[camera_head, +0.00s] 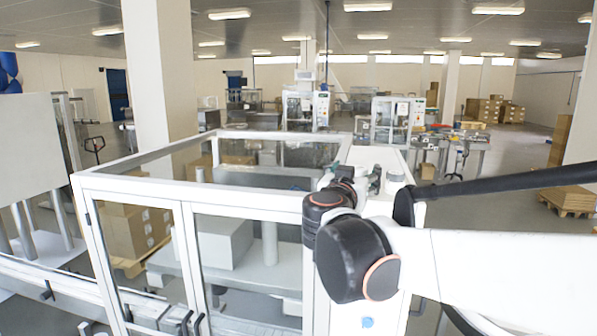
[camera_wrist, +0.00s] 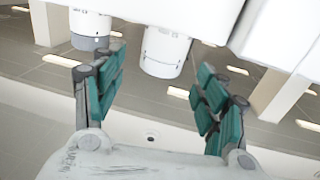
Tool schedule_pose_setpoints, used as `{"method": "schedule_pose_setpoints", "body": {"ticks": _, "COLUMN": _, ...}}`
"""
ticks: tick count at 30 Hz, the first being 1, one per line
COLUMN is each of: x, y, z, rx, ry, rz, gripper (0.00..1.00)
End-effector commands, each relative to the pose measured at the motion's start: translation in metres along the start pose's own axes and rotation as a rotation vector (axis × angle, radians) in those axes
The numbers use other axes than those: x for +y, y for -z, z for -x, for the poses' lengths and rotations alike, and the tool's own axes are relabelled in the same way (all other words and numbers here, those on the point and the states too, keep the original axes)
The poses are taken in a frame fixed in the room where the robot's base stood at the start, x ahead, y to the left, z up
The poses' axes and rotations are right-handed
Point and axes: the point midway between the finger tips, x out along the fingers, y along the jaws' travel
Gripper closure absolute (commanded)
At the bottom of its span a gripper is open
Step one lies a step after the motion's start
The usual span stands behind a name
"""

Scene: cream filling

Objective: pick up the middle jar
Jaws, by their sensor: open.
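My gripper (camera_wrist: 160,98) is open, with teal pads on both fingers and nothing between them. The wrist view is upside down. In it, a white jar (camera_wrist: 165,50) shows beyond the gap between the fingers, apart from both. A second white jar (camera_wrist: 90,26) with a grey band is at the upper left, partly behind the left finger. Which jar is the middle one is unclear. In the head view my gripper (camera_head: 358,178) is over the white cabinet top. A pale jar (camera_head: 396,182) stands just right of the fingers; the other jars are hidden or too small to tell.
A glass-panelled machine enclosure (camera_head: 255,208) with a white frame fills the front left. A white pillar (camera_head: 160,70) rises behind it. Stacked boxes (camera_head: 482,108) and other machines (camera_head: 305,108) stand far back. Open floor lies at the right.

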Motion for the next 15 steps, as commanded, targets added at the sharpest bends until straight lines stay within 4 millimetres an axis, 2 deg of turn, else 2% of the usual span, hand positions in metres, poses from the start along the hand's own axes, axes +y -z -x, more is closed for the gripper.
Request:
{"method": "schedule_pose_setpoints", "body": {"ticks": 3, "x": -0.001, "y": 0.003, "z": -0.018, "rx": 0.0, "ry": -0.002, "rz": 0.0, "gripper": 0.34}}
{"method": "schedule_pose_setpoints", "body": {"ticks": 9, "x": -0.001, "y": 0.002, "z": -0.041, "rx": 0.0, "ry": -0.002, "rz": 0.0, "gripper": 0.34}}
{"method": "schedule_pose_setpoints", "body": {"ticks": 15, "x": -0.001, "y": 0.001, "z": -0.048, "rx": 0.0, "ry": 0.0, "rz": 0.0, "gripper": 0.34}}
